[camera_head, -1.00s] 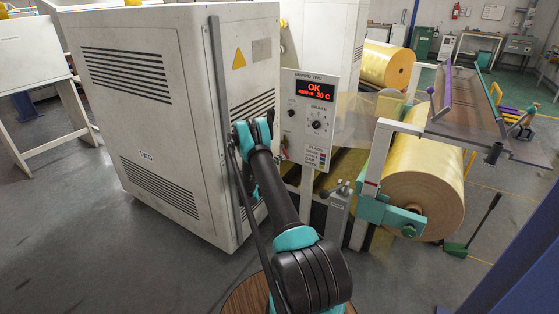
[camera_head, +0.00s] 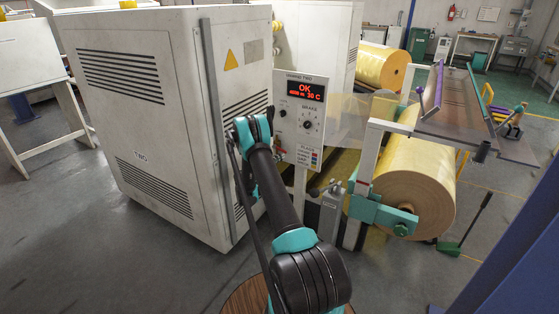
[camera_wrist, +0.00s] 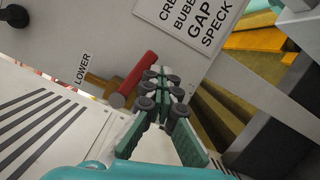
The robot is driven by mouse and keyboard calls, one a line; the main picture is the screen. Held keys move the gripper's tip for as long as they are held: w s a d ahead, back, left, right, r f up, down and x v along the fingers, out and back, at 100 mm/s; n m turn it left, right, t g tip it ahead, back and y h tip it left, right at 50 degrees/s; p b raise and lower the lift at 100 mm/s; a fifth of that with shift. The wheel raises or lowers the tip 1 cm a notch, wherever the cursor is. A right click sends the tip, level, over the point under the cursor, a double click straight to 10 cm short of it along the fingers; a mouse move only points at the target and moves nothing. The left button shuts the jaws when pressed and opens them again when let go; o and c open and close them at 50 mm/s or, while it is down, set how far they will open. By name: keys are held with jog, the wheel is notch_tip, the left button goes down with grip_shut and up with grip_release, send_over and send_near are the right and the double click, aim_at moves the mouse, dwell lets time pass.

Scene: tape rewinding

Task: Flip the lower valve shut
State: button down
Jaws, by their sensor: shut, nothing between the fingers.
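The lower valve shows in the wrist view: a red bar handle (camera_wrist: 136,77) on a brass stem (camera_wrist: 100,86), beside a label reading LOWER (camera_wrist: 83,68). The handle runs slanted across the end of the stem, its near end lowest in the picture. My gripper (camera_wrist: 165,92) has its green fingers together with nothing between them. Its dark fingertips are just right of the red handle; I cannot tell whether they touch it.
The control panel (camera_head: 297,128) reads OK in red and carries knobs. A white cabinet (camera_head: 150,110) stands close left of my arm. A large gold roll (camera_head: 415,190) on a teal mount is at right. A grey post unit (camera_head: 331,213) stands below the panel.

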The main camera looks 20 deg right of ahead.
jog(key=shift+s+d+r+n+t, duration=0.2)
jog(key=shift+r+n+t, duration=0.15)
jog(key=shift+n, duration=0.55)
jog(key=s+a+f, duration=0.6)
jog(key=a, duration=0.1)
jog(key=shift+a+f, duration=0.15)
jog(key=shift+a, duration=0.25)
dwell(0.5)
